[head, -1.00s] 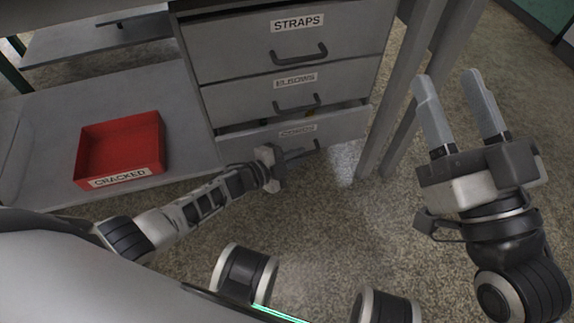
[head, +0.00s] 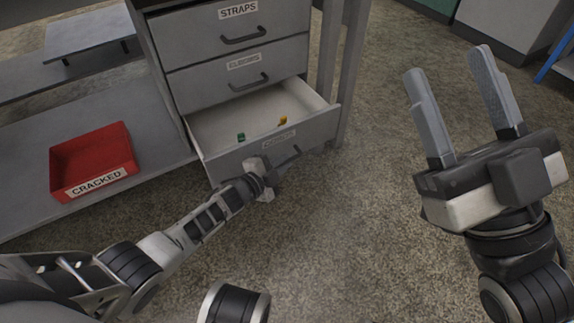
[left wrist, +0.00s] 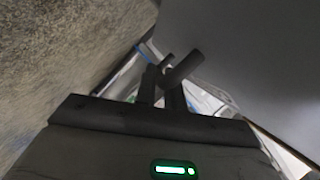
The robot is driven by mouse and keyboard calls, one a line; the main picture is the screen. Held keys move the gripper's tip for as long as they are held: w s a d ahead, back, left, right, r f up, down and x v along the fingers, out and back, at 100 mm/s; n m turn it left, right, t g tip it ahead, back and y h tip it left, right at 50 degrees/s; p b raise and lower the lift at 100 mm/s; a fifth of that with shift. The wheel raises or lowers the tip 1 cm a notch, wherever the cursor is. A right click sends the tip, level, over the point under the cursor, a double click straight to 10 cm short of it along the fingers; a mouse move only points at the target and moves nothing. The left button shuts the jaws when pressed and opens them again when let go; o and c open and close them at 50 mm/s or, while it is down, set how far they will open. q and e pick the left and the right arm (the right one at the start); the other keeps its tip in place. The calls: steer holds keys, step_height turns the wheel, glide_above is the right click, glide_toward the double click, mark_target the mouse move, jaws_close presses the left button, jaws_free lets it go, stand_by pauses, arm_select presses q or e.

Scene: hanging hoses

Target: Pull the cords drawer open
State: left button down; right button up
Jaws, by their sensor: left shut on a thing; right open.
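The cords drawer (head: 232,158) is the bottom drawer of the grey cabinet in the head view, and it stands well out from the cabinet. Its label (head: 279,139) is faint. Inside lie a small green item (head: 241,136) and a small yellow item (head: 283,120). My left gripper (head: 277,170) is shut on the dark bar handle (head: 289,156) at the drawer front. In the left wrist view, the fingers close around the dark handle bar (left wrist: 184,67). My right gripper (head: 462,100) is open and empty, up to the right of the cabinet.
The straps drawer (head: 280,28) and the elbows drawer (head: 195,92) above are shut. A red bin marked CRACKED (head: 97,184) sits on the low grey shelf (head: 30,208) at left. The floor before and right of the cabinet is clear.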

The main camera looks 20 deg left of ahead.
steer(key=shift+s, duration=0.1)
arm_select(q)
steer(key=shift+a, duration=0.1)
steer(key=c, duration=1.5)
jaws_free()
steer(key=shift+s, duration=0.1)
steer(key=shift+p+v, duration=3.9)
steer(key=shift+v, duration=4.05)
arm_select(e)
step_height(320, 180, down, 11)
steer(key=m+g+h, duration=0.5)
steer(key=m+h, duration=0.2)
steer(key=m, duration=0.3)
steer(key=shift+s+a+h, duration=0.2)
steer(key=shift+s+h, duration=0.2)
